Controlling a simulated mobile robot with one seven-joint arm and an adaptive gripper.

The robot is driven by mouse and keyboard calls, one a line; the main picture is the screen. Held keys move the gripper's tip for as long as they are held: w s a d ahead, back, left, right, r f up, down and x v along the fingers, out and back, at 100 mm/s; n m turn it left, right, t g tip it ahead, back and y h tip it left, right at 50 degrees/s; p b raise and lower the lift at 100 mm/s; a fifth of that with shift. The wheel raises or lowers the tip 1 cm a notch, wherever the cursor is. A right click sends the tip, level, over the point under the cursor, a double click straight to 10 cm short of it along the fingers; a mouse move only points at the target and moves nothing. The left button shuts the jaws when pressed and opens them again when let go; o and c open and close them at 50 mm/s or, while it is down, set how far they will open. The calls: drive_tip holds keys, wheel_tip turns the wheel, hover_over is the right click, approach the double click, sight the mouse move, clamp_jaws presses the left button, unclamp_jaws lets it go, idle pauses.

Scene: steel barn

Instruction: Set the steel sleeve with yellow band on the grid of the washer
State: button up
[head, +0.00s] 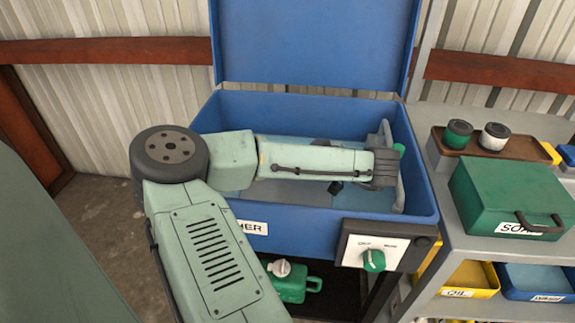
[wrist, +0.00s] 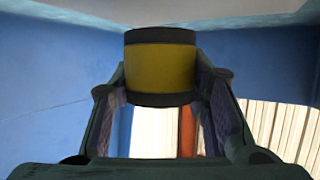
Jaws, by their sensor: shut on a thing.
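The steel sleeve with yellow band (wrist: 160,68) shows in the wrist view as a cylinder with a broad yellow middle and dark ends. My gripper (wrist: 160,88) is shut on it, one finger on each side. The washer (head: 290,219) is a blue tub with its lid (head: 310,45) open, in the middle of the head view. My arm reaches over the tub from the left. A pale floor shows inside the tub, partly hidden by my arm; I cannot make out the grid clearly.
A knob panel (head: 352,249) is on the washer's front right. A grey shelf at the right holds a green box (head: 510,195) and a brown tray (head: 470,146) with two small cylinders. A green can (head: 292,287) stands below the washer.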

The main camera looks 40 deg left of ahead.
drive_tip(key=shift+f, duration=1.5)
drive_tip(key=shift+f, duration=0.1)
drive_tip(key=shift+f, duration=0.2)
drive_tip(key=o, duration=1.3)
drive_tip(key=shift+r, duration=0.1)
drive_tip(key=shift+o, duration=0.2)
drive_tip(key=shift+r, duration=0.2)
drive_tip(key=b+v, duration=0.2)
drive_tip(key=v, duration=1)
drive_tip(key=shift+b, duration=0.4)
